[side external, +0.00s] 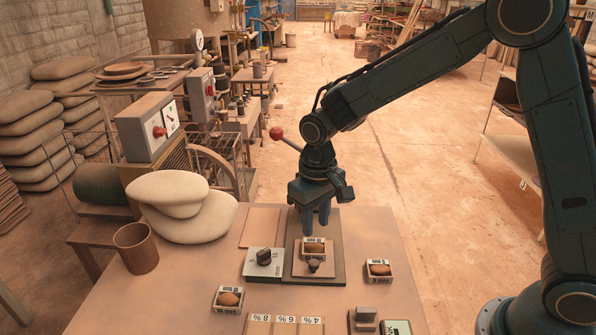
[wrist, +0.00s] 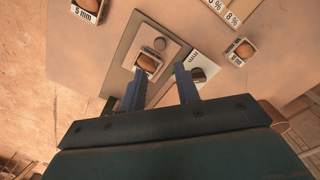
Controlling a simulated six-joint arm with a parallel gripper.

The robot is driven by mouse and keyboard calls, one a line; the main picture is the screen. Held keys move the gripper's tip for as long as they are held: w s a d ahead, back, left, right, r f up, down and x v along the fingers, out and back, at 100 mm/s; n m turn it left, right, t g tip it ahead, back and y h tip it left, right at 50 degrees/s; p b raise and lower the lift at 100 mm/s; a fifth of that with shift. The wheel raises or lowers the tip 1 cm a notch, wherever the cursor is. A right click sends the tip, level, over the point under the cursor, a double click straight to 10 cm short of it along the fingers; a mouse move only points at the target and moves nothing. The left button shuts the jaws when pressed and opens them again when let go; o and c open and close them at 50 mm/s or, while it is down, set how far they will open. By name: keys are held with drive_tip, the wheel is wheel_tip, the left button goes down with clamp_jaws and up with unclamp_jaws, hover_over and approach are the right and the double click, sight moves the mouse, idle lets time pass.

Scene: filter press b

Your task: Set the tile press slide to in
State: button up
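The tile press looks to be the dark grey-green base plate (side external: 336,250) on the table, with a lighter square slide plate (side external: 300,268) at its near end. A small labelled box with a brown lump (side external: 314,247) sits just behind the knob. My gripper (side external: 316,225) hangs over the far part of the base plate, pointing down. In the wrist view its two fingers (wrist: 160,70) are apart, with nothing held between them.
Similar labelled boxes lie at left (side external: 229,299) and right (side external: 379,270). Percent-marked strips (side external: 285,325) lie in front. White sacks (side external: 180,205) and a brown cup (side external: 136,248) stand at left.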

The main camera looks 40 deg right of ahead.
sight(314, 262)
wheel_tip(314, 262, down, 11)
drive_tip(key=shift+f, duration=0.2)
idle(0.4)
drive_tip(key=shift+c, duration=0.2)
clamp_jaws()
